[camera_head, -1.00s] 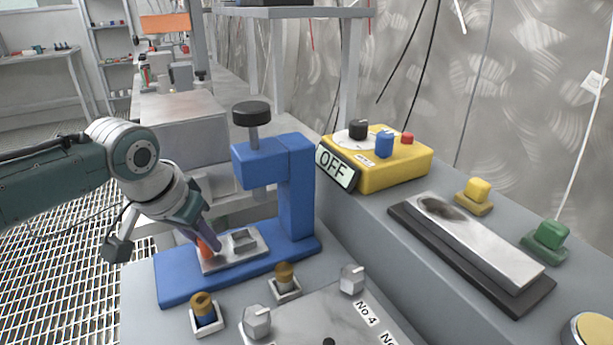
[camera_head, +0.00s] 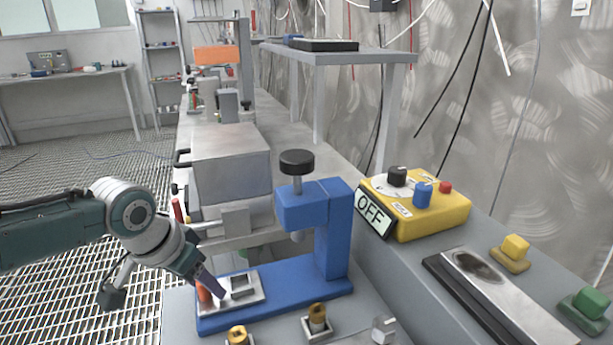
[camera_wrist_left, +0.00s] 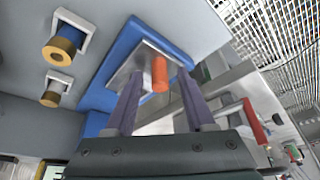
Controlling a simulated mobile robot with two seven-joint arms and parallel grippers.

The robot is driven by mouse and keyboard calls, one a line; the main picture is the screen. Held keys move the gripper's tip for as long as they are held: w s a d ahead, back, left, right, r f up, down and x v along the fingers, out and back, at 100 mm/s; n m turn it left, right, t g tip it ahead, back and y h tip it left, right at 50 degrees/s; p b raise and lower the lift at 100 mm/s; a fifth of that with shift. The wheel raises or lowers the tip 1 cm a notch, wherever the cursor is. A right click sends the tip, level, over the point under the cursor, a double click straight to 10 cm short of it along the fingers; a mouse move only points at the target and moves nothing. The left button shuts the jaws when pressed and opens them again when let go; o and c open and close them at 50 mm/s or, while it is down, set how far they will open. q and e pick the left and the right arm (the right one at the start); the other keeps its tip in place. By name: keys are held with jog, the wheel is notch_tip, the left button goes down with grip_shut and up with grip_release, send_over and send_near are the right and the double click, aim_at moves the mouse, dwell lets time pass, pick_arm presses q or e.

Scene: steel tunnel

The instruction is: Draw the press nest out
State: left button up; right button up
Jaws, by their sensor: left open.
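The press nest (camera_head: 254,294) is a light metal plate with a raised block and an upright orange handle (camera_head: 203,293). It lies on the left end of the blue press base (camera_head: 300,298), left of the press head (camera_head: 302,207) rather than under it. My left gripper (camera_head: 212,287) is open at the handle. In the left wrist view, the orange handle (camera_wrist_left: 159,75) stands between the two spread fingers (camera_wrist_left: 160,85); whether either finger touches it I cannot tell. The nest plate (camera_wrist_left: 126,72) shows there behind the fingers. My right gripper is not in view.
A yellow control box (camera_head: 435,215) with an OFF sign (camera_head: 374,213) stands right of the press. Brass-topped knobs (camera_head: 317,318) are in front of the base. A grey block (camera_head: 230,165) stands behind. Open floor grating (camera_head: 80,180) lies left.

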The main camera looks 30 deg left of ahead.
pick_arm(q)
jog(key=p+v, duration=0.4)
jog(key=v, duration=0.6)
dwell(0.4)
